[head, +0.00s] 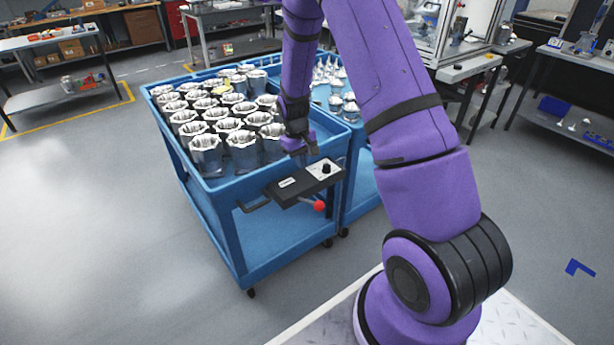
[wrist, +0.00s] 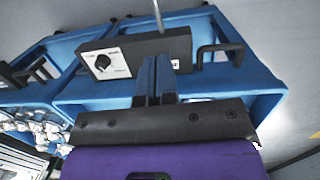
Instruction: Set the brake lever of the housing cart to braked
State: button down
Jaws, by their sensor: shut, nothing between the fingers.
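The housing cart (head: 232,238) is blue, with rows of silver housings in its top tray. A black box (head: 290,192) with a label and a dial (head: 326,169) is on its near end; it also shows in the wrist view (wrist: 140,52). The brake lever, a thin rod with a red ball knob (head: 319,206), sticks out from the box's near side. In the wrist view its bare rod (wrist: 158,14) runs off the top edge, and the knob is out of frame. My gripper (head: 300,153) is over the box's far side, apart from the knob. Its fingers (wrist: 155,78) are together and empty.
A black handle (head: 253,206) sits left of the box. A second blue cart (head: 362,195) with small metal parts stands close on the right. Open grey floor (head: 90,240) lies to the left. Workbenches stand farther back.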

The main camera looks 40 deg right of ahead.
send_near(313, 204)
notch_tip(313, 204, down, 3)
jog(key=w, duration=0.2)
jog(key=shift+s+d+f, duration=0.15)
jog(key=shift+s+f, duration=0.75)
jog(key=shift+s, duration=0.2)
jog(key=shift+s+f, duration=0.2)
jog(key=shift+s, duration=0.15)
jog(key=shift+d+f, duration=0.1)
